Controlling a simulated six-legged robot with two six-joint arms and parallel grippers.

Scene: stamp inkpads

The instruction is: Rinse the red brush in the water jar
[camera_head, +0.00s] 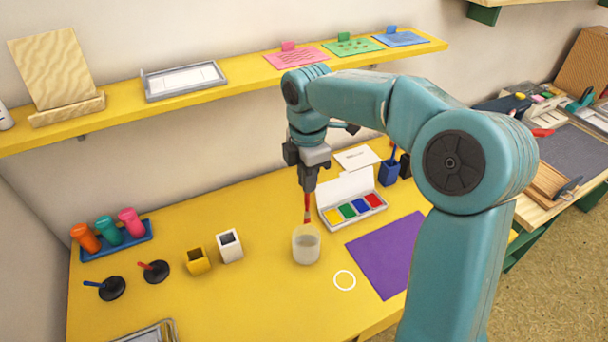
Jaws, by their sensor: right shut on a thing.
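My right gripper (308,183) is shut on the red brush (307,205) and holds it upright, tip down. The brush is right above the water jar (306,247), a clear, whitish cup on the yellow table. The brush's lower end is at about the jar's rim; I cannot tell whether it has entered the jar. The water inside is hard to make out. My left gripper is not in view.
A paint box (350,203) with several colours stands right of the jar, beside a purple sheet (387,254). A white cup (229,247) and a yellow cup (198,261) stand left. A white ring (345,280) marks the table in front. The table's front middle is clear.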

